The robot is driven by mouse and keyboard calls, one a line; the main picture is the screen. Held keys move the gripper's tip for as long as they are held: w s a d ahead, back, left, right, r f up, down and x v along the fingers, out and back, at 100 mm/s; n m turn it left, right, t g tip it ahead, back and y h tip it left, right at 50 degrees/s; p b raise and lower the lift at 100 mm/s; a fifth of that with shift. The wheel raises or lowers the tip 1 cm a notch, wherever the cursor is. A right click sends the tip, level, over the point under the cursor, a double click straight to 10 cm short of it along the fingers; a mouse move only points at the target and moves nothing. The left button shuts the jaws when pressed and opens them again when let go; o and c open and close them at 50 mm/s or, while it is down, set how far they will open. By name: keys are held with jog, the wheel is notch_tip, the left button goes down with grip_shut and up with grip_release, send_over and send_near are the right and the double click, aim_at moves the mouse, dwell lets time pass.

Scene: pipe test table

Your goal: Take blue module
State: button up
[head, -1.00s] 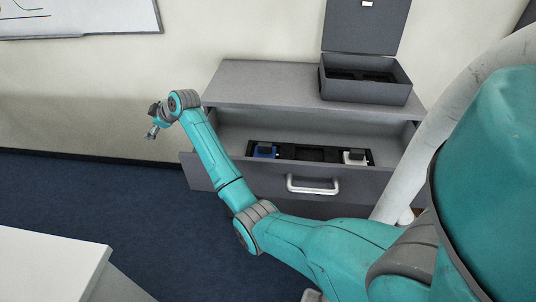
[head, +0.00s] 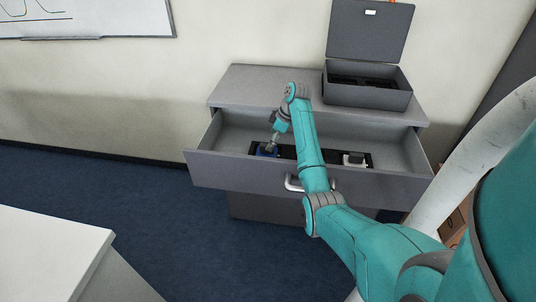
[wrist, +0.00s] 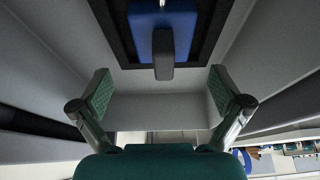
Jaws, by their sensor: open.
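The blue module (head: 267,150) sits in a black slotted insert at the left of the open drawer. My gripper (head: 272,145) is at the module in the head view and partly covers it. In the wrist view the blue module (wrist: 163,35) is at the top middle, with a grey block-like handle (wrist: 163,60) on it. My gripper (wrist: 162,93) is open there, its two green-padded fingers wide apart and nothing between them. The handle lies ahead of the fingertips, between their lines, and I see no contact.
A white module (head: 354,159) sits at the right of the insert. The drawer front (head: 230,171) and side walls surround the space. An open dark case (head: 368,97) stands on the cabinet top (head: 260,87). A white table (head: 45,255) is at lower left.

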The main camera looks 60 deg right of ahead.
aim_at(264, 150)
jog(key=shift+a+x, duration=0.15)
jog(key=shift+x, duration=1.45)
jog(key=shift+a+x, duration=0.1)
jog(key=shift+x, duration=1.5)
jog(key=shift+w+r, duration=0.15)
jog(key=c, duration=1.3)
